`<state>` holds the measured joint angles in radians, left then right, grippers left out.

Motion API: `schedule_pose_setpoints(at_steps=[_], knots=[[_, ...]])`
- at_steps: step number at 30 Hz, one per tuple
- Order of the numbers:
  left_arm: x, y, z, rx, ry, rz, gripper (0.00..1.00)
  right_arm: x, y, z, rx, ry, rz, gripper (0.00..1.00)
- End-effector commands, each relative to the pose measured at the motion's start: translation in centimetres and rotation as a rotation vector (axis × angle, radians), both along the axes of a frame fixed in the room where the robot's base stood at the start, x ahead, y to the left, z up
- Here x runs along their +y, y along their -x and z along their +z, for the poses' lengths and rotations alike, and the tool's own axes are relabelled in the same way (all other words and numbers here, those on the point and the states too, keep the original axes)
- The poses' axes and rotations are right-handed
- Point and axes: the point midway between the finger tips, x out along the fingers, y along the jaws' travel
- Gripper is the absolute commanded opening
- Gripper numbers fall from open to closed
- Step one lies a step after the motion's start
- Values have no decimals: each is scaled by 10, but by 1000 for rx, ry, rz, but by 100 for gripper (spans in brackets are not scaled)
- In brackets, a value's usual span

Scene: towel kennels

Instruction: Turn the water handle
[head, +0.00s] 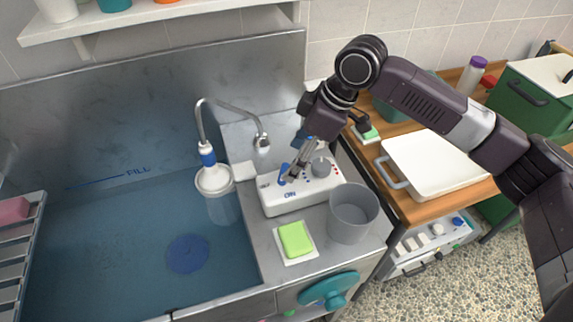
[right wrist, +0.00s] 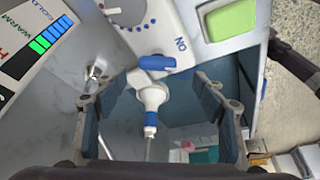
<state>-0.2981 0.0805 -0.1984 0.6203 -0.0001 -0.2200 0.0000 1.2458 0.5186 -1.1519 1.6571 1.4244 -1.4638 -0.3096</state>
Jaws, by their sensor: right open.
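A blue lever handle (head: 284,170), marked ON, sits on the white control box (head: 276,202) beside the sink. In the right wrist view the lever (right wrist: 157,63) lies crosswise beyond the fingertips, roughly centred between them. My right gripper (head: 296,164) points down over the box, close to the lever. It is open and empty, and its two fingers show wide apart in the right wrist view (right wrist: 158,90). I cannot tell whether a finger touches the lever. My left gripper is not in view.
A curved tap (head: 262,141) and a white spray head (head: 213,179) stand left of the box, by the water-filled sink (head: 110,235). A grey cup (head: 352,212) and green sponge (head: 295,239) are in front. A teal wheel (head: 329,289) is on the cabinet front.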

Motion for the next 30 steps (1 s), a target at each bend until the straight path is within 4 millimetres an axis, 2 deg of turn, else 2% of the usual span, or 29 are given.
schedule_pose_setpoints(at_steps=[1,3,6,8,15,20,30], knots=[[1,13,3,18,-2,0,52,3,0,-8,4,2,0,64],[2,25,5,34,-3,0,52,7,-1,-18,4,2,-1,64],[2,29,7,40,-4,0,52,13,-3,-31,2,2,1,64],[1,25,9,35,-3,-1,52,16,-3,-37,1,1,0,64],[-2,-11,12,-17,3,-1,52,19,-4,-47,-1,0,0,64],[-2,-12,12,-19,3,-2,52,19,-4,-47,-1,0,0,64],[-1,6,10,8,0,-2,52,19,-4,-47,-1,0,0,26]])
